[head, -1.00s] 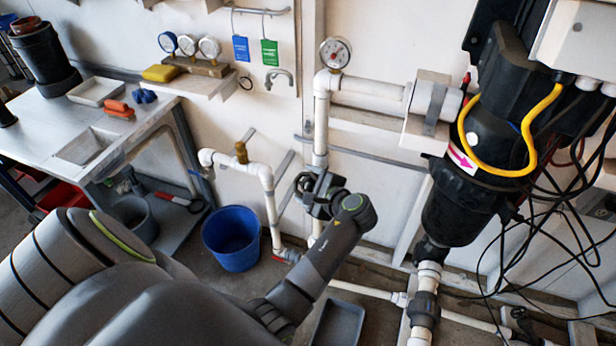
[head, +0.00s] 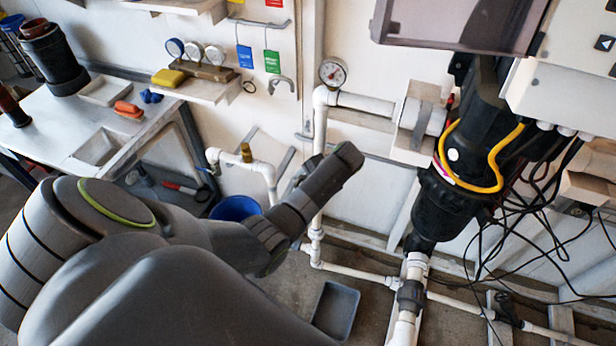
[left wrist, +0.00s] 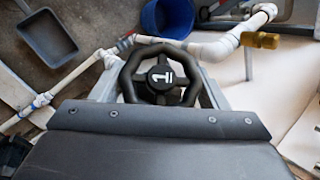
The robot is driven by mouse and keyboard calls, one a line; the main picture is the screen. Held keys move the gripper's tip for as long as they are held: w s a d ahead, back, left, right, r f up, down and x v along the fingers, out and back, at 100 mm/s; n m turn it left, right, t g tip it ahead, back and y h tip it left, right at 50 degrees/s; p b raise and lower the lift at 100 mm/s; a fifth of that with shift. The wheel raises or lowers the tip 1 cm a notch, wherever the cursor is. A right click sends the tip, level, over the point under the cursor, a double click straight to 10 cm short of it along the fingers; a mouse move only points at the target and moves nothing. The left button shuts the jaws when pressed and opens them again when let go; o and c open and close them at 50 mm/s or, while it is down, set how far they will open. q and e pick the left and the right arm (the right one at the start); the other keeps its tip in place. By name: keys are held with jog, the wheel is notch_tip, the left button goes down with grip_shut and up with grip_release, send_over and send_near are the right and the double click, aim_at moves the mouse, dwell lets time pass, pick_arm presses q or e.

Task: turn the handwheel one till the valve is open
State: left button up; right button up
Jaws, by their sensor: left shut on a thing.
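The handwheel one is a black wheel with a lobed rim and a white "1" on its hub (left wrist: 161,76), in the upper middle of the left wrist view. The "1" lies sideways there. My left gripper (left wrist: 158,90) is shut on the wheel, with a grey finger along each side of the rim. In the head view my left gripper (head: 306,172) is at the white vertical pipe (head: 319,130), and my own wrist hides most of it and the wheel. The valve's inner state cannot be seen. My right gripper is in neither view.
A pressure gauge (head: 332,72) tops the pipe. The black reactor body (head: 445,208) with a yellow hose (head: 468,186) and loose cables stands to the right. A blue bucket (head: 235,208) and a grey tray (head: 336,310) are on the floor. A workbench (head: 60,135) is at left.

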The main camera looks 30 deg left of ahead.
pick_arm(q)
jog(key=n+h+p, duration=0.3)
jog(key=shift+a+r+g+p, duration=0.1)
jog(key=shift+r+g+p, duration=0.05)
jog(key=shift+g+p, duration=0.2)
jog(key=n+h+p, duration=0.2)
jog(key=h, duration=0.1)
jog(key=shift+f+n, duration=0.2)
jog(key=shift+n, duration=0.1)
jog(key=shift+h, duration=0.3)
jog(key=o, duration=0.9)
